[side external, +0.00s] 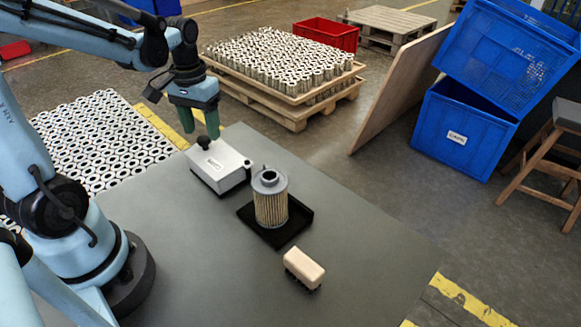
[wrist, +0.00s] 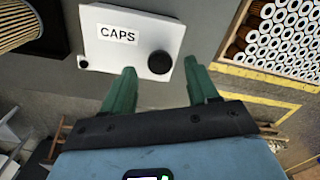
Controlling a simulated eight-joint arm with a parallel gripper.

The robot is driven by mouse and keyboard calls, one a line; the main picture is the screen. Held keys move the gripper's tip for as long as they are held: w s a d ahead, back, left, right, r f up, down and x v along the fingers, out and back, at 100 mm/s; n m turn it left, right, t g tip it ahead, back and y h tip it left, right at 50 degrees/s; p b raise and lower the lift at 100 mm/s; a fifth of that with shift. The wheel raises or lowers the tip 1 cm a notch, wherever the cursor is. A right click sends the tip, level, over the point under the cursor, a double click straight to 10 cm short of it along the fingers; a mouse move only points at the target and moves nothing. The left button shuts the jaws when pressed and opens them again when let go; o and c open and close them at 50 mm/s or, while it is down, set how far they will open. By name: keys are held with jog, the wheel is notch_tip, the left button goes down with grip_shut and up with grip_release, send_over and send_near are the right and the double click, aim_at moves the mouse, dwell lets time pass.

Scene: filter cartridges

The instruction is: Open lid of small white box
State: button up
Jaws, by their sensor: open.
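The small white box (side external: 219,167) sits on the grey table near its far edge, lid closed. In the wrist view the box (wrist: 115,57) shows a "CAPS" label and a round black knob (wrist: 160,62) on its lid. The knob (side external: 203,142) also shows in the side view. My gripper (side external: 199,124) is open, with green fingers pointing down just above and around the knob. In the wrist view the gripper (wrist: 160,78) has its fingertips apart on either side of the knob, slightly short of it. I cannot tell whether either finger touches it.
A pleated filter cartridge (side external: 270,203) stands on a black tray (side external: 291,232) close to the box. A beige brush (side external: 304,268) lies near the front. Blue crates (side external: 462,129) stand beyond the table. The table's left and front areas (side external: 200,270) are clear.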

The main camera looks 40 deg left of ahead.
jog(key=shift+f, duration=1.05)
grip_shut()
